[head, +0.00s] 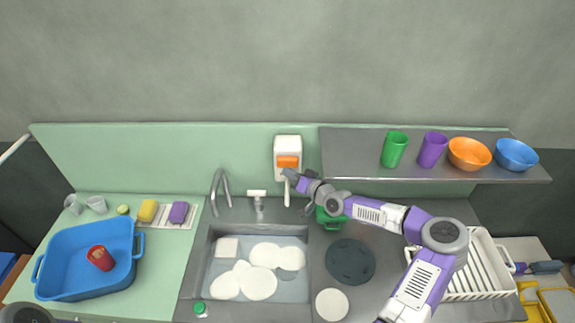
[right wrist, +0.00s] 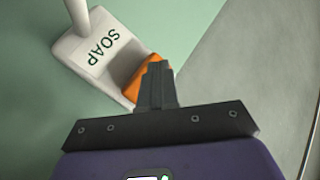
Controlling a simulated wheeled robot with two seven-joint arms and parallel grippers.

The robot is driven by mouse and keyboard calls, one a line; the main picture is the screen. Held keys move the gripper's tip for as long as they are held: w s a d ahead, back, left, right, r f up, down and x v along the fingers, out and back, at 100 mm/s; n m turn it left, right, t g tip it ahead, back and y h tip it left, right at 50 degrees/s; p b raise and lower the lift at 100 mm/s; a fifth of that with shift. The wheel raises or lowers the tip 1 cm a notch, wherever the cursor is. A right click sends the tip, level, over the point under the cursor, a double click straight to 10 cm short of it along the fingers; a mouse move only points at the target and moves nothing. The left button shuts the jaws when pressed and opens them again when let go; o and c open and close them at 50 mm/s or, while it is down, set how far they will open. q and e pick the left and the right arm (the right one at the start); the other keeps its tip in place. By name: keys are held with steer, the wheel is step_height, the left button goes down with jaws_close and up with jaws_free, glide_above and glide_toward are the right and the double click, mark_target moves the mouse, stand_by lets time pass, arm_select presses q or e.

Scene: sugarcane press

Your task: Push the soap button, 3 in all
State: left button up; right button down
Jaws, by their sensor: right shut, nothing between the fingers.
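The white soap dispenser (head: 288,143) is fixed to the green wall panel behind the sink, with an orange button (head: 288,161) on its lower front. In the right wrist view, the dispenser (right wrist: 88,48) shows the word SOAP, and its orange button (right wrist: 142,82) is partly hidden behind my fingers. My right gripper (head: 289,174) is shut and empty, just below and in front of the button in the head view. Its closed fingertips (right wrist: 155,70) overlap the button in the wrist view; I cannot tell whether they touch it. My left gripper is out of view.
The sink (head: 238,258) holds white plates and stands below the dispenser, with a tap (head: 216,187) at its left. A grey shelf (head: 350,160) with cups and bowls is close on the right. A blue tub (head: 70,285) stands at left, a white dish rack (head: 485,262) at right.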

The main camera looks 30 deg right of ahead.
steer(key=shift+w, duration=0.1)
stand_by(0.7)
steer(key=shift+w+d+b, duration=0.2)
steer(key=shift+w+b, duration=0.05)
steer(key=shift+b, duration=0.4)
